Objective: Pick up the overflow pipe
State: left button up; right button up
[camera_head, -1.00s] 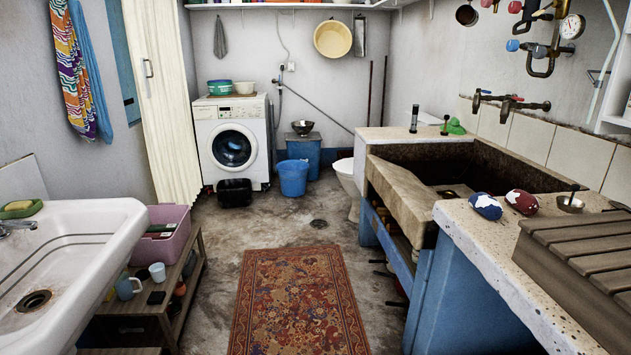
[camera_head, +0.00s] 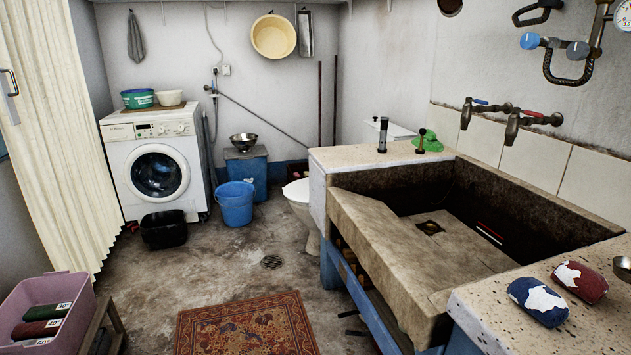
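Neither of my grippers is in view.
Two wrapped soap-like lumps, blue (camera_head: 538,301) and red (camera_head: 580,282), lie on the near ledge. Two taps (camera_head: 513,124) project over the basin. A toilet (camera_head: 303,205) and blue bucket (camera_head: 235,203) stand beyond. The floor left of the trough is open, with a rug (camera_head: 246,328).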

aim_at(381, 149)
jog(key=i+j+z, duration=0.1)
jog(key=i+z, duration=0.2)
jog(key=i, duration=0.2)
jog(key=i+j+z, duration=0.2)
jog(key=i+z, duration=0.15)
jog(key=i, duration=0.15)
